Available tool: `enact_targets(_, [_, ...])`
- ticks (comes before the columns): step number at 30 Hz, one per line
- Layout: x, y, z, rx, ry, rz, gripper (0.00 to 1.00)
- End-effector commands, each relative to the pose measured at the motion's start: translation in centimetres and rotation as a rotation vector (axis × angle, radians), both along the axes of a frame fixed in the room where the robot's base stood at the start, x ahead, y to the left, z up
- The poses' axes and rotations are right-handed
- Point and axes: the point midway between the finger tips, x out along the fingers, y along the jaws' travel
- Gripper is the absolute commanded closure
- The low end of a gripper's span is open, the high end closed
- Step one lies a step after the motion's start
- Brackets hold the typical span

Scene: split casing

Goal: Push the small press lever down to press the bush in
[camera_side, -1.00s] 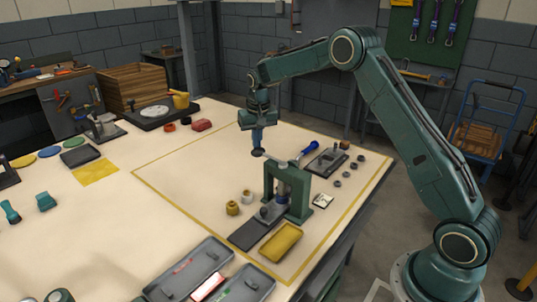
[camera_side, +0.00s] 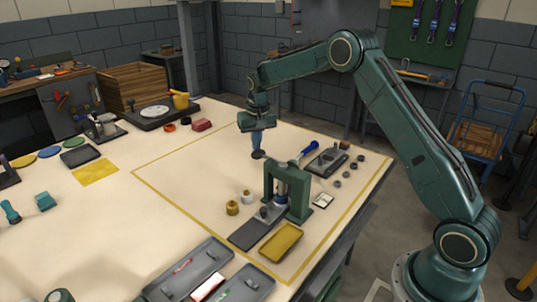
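The small green press (camera_side: 288,188) stands on the table at the centre right, with a dark base plate in front of it and a steel ram in its frame. My gripper (camera_side: 257,149) is left of and behind the press top, pointing down. Its fingers look together as one narrow piece, with nothing visibly held. A dark round end (camera_side: 258,155), apparently the lever's knob, shows right at the fingertips; whether they touch cannot be told. The lever's arm does not show clearly now. The bush is too small to tell apart at the press.
A yellow tray (camera_side: 281,243) lies in front of the press. Brass and pale cylinders (camera_side: 232,208) stand to its left. A blue-handled tool (camera_side: 310,147) and a dark fixture (camera_side: 327,161) lie behind right. Grey trays (camera_side: 189,269) lie at the front.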

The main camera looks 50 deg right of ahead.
Motion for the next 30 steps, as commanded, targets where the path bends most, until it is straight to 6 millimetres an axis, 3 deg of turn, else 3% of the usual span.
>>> enact_targets(30, [0.06, 0.03, -0.84, 0.001, 0.002, 0.001, 1.00])
